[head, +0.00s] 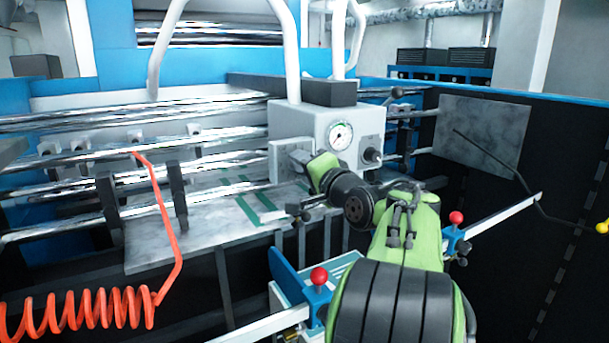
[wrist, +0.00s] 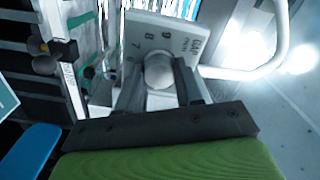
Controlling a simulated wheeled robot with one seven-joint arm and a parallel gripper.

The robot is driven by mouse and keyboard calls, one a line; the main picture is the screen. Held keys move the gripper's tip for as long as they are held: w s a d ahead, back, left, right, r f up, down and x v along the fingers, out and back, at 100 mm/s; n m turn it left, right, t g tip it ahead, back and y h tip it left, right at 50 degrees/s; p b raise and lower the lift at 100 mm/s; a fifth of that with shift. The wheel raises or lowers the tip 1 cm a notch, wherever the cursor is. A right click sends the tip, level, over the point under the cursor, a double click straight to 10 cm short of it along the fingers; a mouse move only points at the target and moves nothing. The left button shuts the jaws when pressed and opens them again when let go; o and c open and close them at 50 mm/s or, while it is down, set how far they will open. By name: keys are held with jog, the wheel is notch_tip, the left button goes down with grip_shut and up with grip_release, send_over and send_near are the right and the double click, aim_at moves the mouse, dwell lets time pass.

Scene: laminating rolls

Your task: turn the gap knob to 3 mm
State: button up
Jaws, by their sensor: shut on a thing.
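In the wrist view the gap knob (wrist: 158,69) is a pale grey round knob in front of a white scale plate (wrist: 150,36). I cannot read the knob's setting; no pointer mark is clear. In the head view my green and black arm reaches to the grey machine housing (head: 286,118), and my wrist hides the knob.
A round pressure gauge (head: 340,135) and a black knob (head: 372,155) sit right of my wrist. Shiny rollers (head: 120,120) run left. A coiled orange hose (head: 80,310) hangs at lower left. Levers with red balls (head: 319,275) stand close to my arm.

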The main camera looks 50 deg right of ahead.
jog(key=shift+n+b, duration=0.35)
jog(key=shift+n, duration=0.25)
jog(key=o, duration=1)
jog(key=shift+w, duration=0.1)
jog(key=shift+o, duration=0.2)
jog(key=b+v, duration=0.1)
jog(key=v, duration=1.4)
jog(key=shift+s, duration=0.4)
jog(key=shift+a, duration=0.1)
